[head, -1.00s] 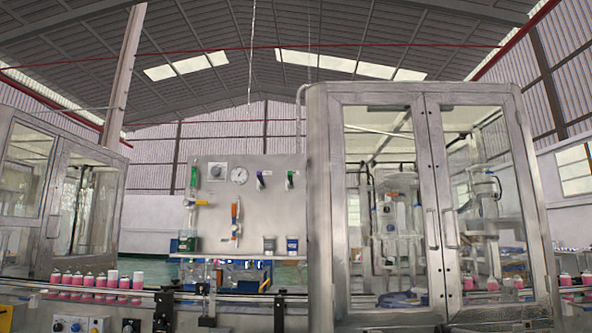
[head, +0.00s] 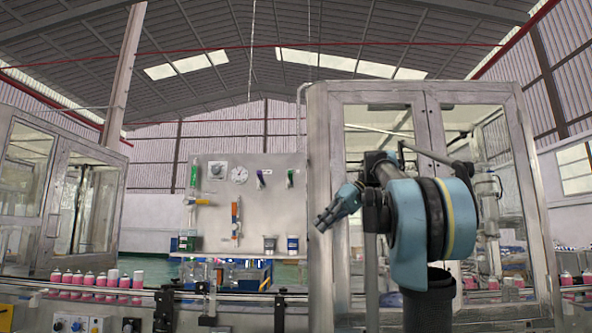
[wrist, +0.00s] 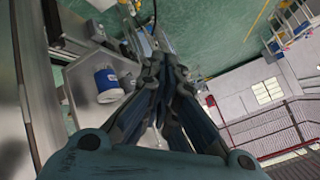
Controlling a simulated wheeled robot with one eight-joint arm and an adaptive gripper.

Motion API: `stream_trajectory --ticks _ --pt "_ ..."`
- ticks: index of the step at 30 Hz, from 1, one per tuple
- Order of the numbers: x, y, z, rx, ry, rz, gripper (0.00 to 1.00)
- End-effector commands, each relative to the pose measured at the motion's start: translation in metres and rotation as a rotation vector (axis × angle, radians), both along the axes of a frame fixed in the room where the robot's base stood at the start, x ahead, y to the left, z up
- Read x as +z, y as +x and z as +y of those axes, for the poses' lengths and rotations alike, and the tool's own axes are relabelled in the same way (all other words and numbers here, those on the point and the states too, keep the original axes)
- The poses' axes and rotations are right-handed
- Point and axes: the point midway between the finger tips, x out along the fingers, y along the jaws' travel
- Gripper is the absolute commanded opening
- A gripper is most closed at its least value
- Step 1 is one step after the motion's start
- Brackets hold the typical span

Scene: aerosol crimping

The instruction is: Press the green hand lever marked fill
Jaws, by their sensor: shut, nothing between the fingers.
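I cannot make out the green lever in the wrist view.
A metal cabinet with glass doors (head: 319,140) stands behind my arm. A blue and white tub (head: 292,245) sits on the panel's shelf and also shows in the wrist view (wrist: 108,86). Pink and white cans (head: 100,281) line the conveyor at left. The space before the panel looks open.

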Motion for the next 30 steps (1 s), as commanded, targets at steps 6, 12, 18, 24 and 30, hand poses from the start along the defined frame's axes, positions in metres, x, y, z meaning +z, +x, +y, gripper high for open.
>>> stream_trajectory --ticks 6,12,18,24,30 --pt "0.102 0.04 0.002 0.123 0.178 -0.148 0.0" --pt "0.179 0.064 -0.001 0.216 0.33 -0.305 0.0" --pt "0.223 0.076 -0.006 0.269 0.427 -0.422 0.0" --pt "0.237 0.078 -0.009 0.287 0.461 -0.466 0.0" --pt "0.238 0.078 -0.008 0.287 0.463 -0.468 0.0"
